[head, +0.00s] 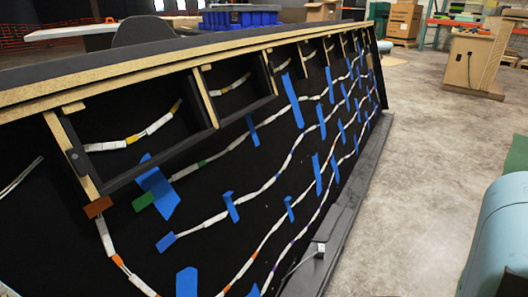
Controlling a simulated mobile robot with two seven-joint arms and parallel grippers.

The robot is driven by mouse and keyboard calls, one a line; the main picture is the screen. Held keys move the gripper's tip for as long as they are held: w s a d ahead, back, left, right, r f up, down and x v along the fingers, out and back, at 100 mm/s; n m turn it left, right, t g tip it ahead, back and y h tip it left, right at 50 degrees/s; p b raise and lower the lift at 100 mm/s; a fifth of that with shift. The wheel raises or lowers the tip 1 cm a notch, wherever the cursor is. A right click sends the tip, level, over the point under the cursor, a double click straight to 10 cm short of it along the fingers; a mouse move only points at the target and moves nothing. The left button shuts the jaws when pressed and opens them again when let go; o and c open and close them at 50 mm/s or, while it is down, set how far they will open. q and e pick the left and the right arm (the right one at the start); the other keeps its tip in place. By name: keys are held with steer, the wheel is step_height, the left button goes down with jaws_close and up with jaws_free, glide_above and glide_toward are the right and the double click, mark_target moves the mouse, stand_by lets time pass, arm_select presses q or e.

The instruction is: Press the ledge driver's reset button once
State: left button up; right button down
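A long black console panel (110,200) with a wooden frame runs from the near left to the far middle. White LED strips are fixed across it with blue tape (292,100). A dark ledge (345,215) runs along its foot. A small pale box (320,250) sits on the near part of this ledge, with a pale cable leading left from it; it looks like the ledge driver. Its reset button is too small to make out. Neither of my grippers is in view.
Bare concrete floor (420,170) lies right of the ledge. A rounded teal object (500,235) stands at the right edge, beside a green surface (516,155). A wooden stand (468,62) is at the back right. Blue bins (240,17) are behind the console.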

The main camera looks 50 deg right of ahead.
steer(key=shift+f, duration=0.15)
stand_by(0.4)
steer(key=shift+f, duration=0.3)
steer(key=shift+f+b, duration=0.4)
steer(key=shift+b, duration=0.15)
stand_by(0.6)
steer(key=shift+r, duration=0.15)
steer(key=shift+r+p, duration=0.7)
steer(key=shift+p, duration=0.45)
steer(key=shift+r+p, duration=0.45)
steer(key=shift+p, duration=0.05)
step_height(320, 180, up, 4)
steer(key=p, duration=0.4)
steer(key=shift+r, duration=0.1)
